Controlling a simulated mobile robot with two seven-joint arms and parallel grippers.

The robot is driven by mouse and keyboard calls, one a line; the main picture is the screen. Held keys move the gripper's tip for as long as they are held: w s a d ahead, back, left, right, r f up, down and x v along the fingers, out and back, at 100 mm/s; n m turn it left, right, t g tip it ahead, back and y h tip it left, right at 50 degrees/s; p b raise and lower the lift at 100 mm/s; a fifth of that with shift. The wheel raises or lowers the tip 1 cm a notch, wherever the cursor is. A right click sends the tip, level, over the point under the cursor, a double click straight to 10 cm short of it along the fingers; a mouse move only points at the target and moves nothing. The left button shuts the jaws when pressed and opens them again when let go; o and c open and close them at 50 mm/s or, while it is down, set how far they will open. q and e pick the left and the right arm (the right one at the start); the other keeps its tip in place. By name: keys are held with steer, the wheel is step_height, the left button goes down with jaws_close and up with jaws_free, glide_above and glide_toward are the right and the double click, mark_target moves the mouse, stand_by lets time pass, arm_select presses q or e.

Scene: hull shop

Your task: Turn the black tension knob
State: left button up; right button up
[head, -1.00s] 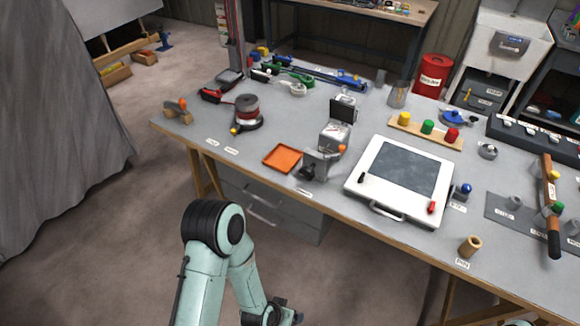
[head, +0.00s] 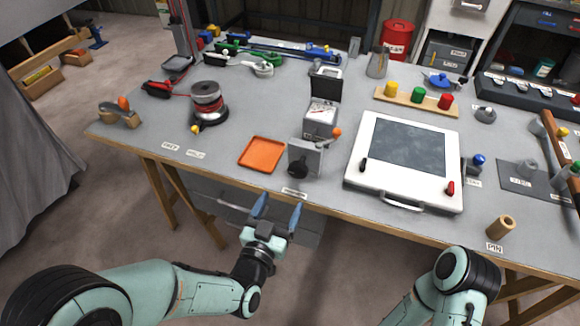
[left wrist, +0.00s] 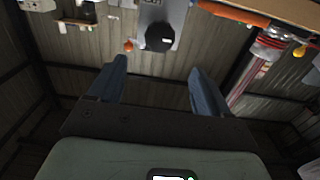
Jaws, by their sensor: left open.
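The black tension knob (head: 298,168) is on the front of a small grey upright plate (head: 314,156) near the table's front edge. An orange-tipped lever stands at the plate's upper right. The knob shows as a dark disc (left wrist: 159,37) in the left wrist view, ahead between the fingers. My left gripper (head: 279,209) is open and empty, just off the table's front edge, below and to the left of the knob. Its blue fingers (left wrist: 158,68) point toward the knob without touching it. My right arm shows at the lower right, but its gripper is out of view.
An orange tray (head: 262,155) lies left of the knob's plate. A white-framed screen panel (head: 362,185) with a front handle lies to the right. A red spool (head: 207,98) stands at the back left.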

mark_target(296, 173)
arm_select(q)
steer(key=x, duration=1.2)
steer(key=shift+w+d+f, duration=0.1)
steer(key=shift+w+d, duration=0.05)
steer(key=c, duration=1)
